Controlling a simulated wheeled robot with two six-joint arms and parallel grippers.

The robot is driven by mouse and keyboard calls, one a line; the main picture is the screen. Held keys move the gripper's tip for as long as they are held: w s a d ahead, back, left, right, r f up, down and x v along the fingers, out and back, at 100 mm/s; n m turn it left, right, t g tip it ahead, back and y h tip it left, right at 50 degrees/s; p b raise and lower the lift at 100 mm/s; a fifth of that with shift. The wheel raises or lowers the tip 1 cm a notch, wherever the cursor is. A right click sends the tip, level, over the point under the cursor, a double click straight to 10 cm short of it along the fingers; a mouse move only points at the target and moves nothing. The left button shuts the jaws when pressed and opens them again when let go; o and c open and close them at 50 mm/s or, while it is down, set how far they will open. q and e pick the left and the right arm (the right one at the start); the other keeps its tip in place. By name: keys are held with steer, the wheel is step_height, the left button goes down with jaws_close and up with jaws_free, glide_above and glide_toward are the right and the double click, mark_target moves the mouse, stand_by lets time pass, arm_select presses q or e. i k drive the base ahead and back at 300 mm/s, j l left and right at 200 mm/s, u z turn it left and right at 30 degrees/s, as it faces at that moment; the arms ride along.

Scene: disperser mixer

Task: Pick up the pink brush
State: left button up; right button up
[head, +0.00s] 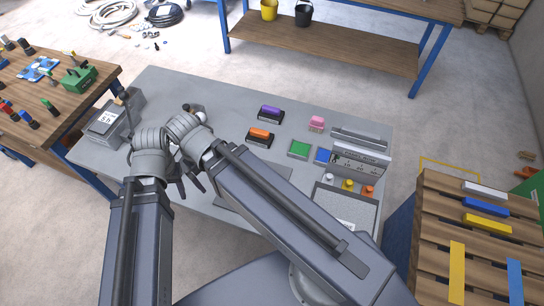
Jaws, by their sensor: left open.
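The pink brush (317,123) is small and lies on the grey table (345,113) in the head view, right of the purple-topped item and near the back. Nothing touches it. My left gripper (181,184) is at the left part of the table, below the joined-looking wrists, with its dark fingers apart and nothing seen between them. It is well to the left of the brush and nearer to me.
A purple-topped item (270,113) and an orange-topped item (260,134) lie left of the brush. Green (299,149) and blue (323,156) pads lie in front. A grey labelled unit (360,157) stands to the right. A grey box (104,121) stands at far left.

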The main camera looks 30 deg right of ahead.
mark_target(317, 124)
steer(key=i+z, duration=0.1)
steer(key=z, duration=0.3)
steer(key=i+j+z, duration=0.1)
steer(key=z, duration=0.25)
